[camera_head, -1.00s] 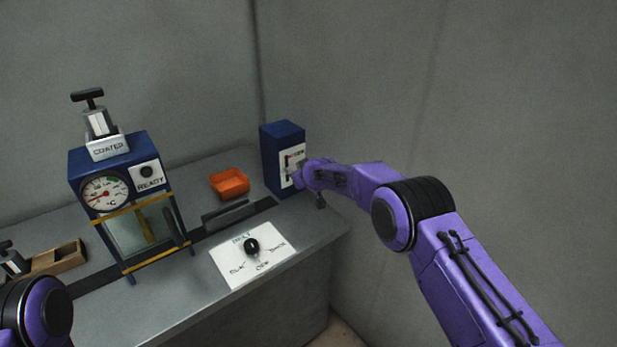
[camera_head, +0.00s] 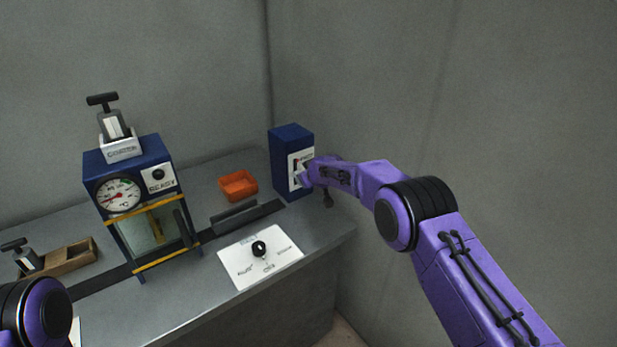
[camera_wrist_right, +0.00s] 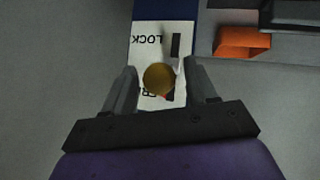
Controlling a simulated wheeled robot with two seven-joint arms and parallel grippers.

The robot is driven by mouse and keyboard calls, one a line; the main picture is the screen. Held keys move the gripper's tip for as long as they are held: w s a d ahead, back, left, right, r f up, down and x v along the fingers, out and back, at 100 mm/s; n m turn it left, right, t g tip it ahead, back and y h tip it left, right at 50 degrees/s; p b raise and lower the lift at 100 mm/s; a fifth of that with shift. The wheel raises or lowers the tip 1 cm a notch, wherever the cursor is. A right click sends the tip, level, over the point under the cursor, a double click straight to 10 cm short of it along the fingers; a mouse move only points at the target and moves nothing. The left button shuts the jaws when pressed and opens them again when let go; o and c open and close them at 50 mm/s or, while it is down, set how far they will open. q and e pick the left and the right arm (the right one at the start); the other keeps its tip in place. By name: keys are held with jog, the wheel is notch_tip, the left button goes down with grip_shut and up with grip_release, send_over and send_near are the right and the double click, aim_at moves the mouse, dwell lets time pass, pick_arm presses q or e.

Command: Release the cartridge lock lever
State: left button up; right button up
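The blue box (camera_head: 284,152) stands at the right end of the bench, with a white panel (camera_wrist_right: 143,45) on its face. In the right wrist view the panel reads LOCK, upside down, beside a dark slot, with partly hidden lettering nearer the gripper. A brass-coloured round knob (camera_wrist_right: 158,77), apparently the lever's end, shows between the fingers of my right gripper (camera_wrist_right: 160,82). The fingers are apart, with a visible gap on each side of the knob. In the head view my right gripper (camera_head: 303,176) is at the panel and hides part of it. My left gripper is out of view.
An orange tray (camera_head: 238,186) stands left of the blue box. The coater machine (camera_head: 128,178) with its gauge stands further left. A white dial plate (camera_head: 262,270) with a black knob lies in front. A wooden holder (camera_head: 72,257) is at far left. A wall rises close on the right.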

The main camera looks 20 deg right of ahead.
jog(key=b+v, duration=0.3)
jog(key=v, duration=0.7)
jog(key=shift+s+r, duration=0.2)
jog(key=s+d+f+m+h+b, duration=0.15)
jog(key=s+f+m, duration=0.25)
jog(key=s+f, duration=0.65)
jog(key=s+d+f+m+h, duration=0.15)
jog(key=s+f+m, duration=0.45)
jog(key=f, duration=0.7)
jog(key=s+d+f+g, duration=0.1)
jog(key=s+f, duration=0.4)
jog(key=s, duration=0.6)
jog(key=s+d+f+g+b, duration=0.1)
jog(key=s+f+g, duration=0.3)
jog(key=s, duration=0.8)
jog(key=s+d+f+g, duration=0.1)
jog(key=s+f+g, duration=0.1)
jog(key=s+f, duration=0.4)
jog(key=s, duration=0.5)
jog(key=shift+s+d+m+h+b, duration=0.15)
jog(key=shift+s+m+h+b, duration=0.15)
jog(key=shift+s+b, duration=0.1)
